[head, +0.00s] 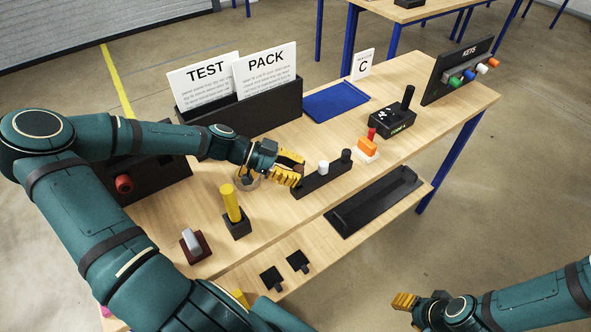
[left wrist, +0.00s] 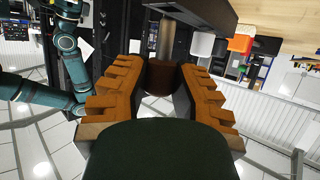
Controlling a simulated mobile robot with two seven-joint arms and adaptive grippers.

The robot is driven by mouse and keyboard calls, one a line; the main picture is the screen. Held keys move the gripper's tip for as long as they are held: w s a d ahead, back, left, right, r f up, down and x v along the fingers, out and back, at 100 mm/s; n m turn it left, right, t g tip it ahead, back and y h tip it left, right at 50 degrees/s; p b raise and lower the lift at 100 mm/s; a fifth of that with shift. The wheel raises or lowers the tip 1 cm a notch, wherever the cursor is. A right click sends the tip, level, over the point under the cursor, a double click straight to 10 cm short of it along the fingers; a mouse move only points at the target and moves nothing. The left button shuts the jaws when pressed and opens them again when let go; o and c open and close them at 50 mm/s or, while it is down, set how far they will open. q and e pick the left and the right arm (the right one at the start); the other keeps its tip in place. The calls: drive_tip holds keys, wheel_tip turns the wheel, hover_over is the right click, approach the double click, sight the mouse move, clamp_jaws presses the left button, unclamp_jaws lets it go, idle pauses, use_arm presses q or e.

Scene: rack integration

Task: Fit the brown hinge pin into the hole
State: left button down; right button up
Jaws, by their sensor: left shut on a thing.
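The brown hinge pin (left wrist: 160,79) has a dark brown head and a grey metal shank. My left gripper (head: 291,174) is shut on its head, and the fingers (left wrist: 160,92) show on both sides of it in the left wrist view. The shank points toward the black block (head: 322,179), which also shows as a dark bar in the left wrist view (left wrist: 192,12). The shank's far end meets the bar's edge in that view; I cannot tell whether it is in a hole. White and black pegs stand on the block. My right gripper (head: 404,301) is low at the right, away from the table; its opening is unclear.
A yellow peg (head: 231,203) in a black base and a grey switch (head: 191,241) stand left of the block. A black tray (head: 374,203) is on the lower shelf.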

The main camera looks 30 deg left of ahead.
drive_tip(key=shift+r+p, duration=0.35)
idle(1.6)
drive_tip(key=shift+r+p, duration=0.35)
drive_tip(key=shift+r+p, duration=0.35)
idle(2.6)
drive_tip(key=shift+r+p, duration=0.3)
drive_tip(key=shift+r+p, duration=0.45)
idle(1.6)
drive_tip(key=shift+f, duration=0.15)
